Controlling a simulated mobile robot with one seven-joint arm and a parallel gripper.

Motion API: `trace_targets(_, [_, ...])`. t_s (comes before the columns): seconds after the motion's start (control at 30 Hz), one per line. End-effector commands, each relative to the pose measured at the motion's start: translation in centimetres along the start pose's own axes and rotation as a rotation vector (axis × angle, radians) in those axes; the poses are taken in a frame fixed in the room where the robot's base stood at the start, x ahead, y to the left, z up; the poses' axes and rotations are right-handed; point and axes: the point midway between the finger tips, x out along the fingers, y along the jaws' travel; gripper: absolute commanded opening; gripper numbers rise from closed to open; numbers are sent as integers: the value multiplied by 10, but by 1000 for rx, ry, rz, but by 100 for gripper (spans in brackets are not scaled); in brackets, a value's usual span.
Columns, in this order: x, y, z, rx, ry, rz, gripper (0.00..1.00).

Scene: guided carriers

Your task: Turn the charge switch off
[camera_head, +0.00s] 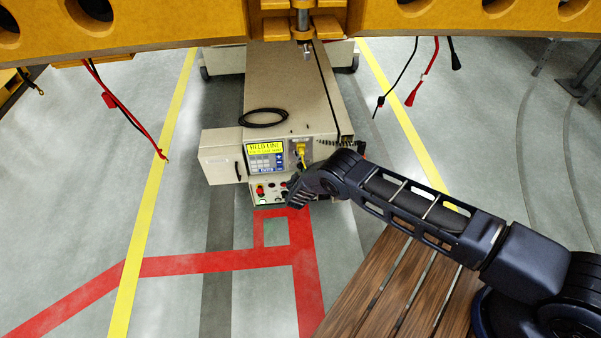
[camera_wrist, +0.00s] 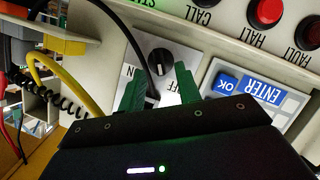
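The charge switch (camera_wrist: 160,58) is a black rotary knob on a pale plate, seen upside down in the wrist view. ON is lettered to its left and OFF, partly covered by a finger, to its right. I cannot tell for sure which way the knob points. My gripper (camera_wrist: 158,72) is open, with one green finger on each side of the knob. I cannot tell if either finger touches it. In the head view my gripper (camera_head: 299,197) is at the front of the beige carrier (camera_head: 285,85), and my arm hides the switch.
The keypad (camera_wrist: 247,90) is close to the right finger. Red buttons (camera_wrist: 266,12) are above it. A yellow cable (camera_wrist: 50,68) and a black coiled cord are at the left. A hinged cover (camera_head: 219,160) stands out left of the carrier's panel.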

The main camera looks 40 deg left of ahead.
Motion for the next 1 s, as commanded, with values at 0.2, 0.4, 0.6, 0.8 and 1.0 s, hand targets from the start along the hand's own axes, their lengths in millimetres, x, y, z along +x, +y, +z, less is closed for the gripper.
trace_targets(0.2, [-40, -1, -1, 0, -1, -2, 34])
trace_targets(0.4, [-66, 0, 0, 0, 0, 0, 34])
trace_targets(0.6, [-76, 0, 0, 0, 0, -1, 34])
trace_targets(0.8, [-76, 0, 0, 0, 0, -1, 34])
trace_targets(1.0, [-76, 0, 0, 0, 0, -1, 34])
